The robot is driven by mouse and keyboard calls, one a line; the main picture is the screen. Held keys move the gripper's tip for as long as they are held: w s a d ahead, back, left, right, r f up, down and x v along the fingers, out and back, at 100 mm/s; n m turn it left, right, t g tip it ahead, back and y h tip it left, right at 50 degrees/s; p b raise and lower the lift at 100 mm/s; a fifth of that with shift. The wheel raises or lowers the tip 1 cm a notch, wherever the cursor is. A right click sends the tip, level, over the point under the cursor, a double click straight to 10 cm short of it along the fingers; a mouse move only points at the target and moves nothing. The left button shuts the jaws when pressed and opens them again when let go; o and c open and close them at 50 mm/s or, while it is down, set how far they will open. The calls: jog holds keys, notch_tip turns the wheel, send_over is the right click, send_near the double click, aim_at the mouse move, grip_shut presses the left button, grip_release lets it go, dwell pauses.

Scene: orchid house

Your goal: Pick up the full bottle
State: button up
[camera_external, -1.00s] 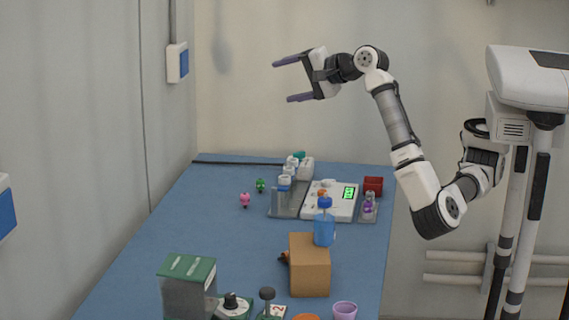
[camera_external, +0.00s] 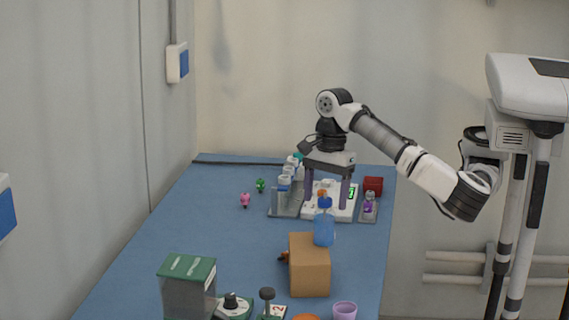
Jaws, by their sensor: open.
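My gripper (camera_external: 326,203) points down, open, over the white scale (camera_external: 343,214). Its two fingers stand apart, with a small orange-topped item (camera_external: 322,194) between them in this view; I cannot tell whether they touch anything. Several white-capped bottles (camera_external: 284,184) stand in a grey tray (camera_external: 285,212) left of the scale, partly behind the left finger. A small bottle with purple contents (camera_external: 369,204) stands in a tray on the right. I cannot tell which bottle is the full one.
The brown box (camera_external: 310,268) stands in front of the blue bottle. A red box (camera_external: 373,185) sits behind the right tray. A green-lidded container (camera_external: 188,285) and a purple cup (camera_external: 344,311) are near the front. The blue table's left middle (camera_external: 190,225) is mostly clear.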

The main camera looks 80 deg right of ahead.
aim_at(325, 215)
jog(key=shift+a+f+p, duration=0.15)
jog(key=shift+f+p, duration=0.25)
jog(key=shift+f, duration=2.55)
jog(key=c, duration=1.2)
jog(key=shift+c, duration=0.3)
jog(key=shift+r, duration=0.2)
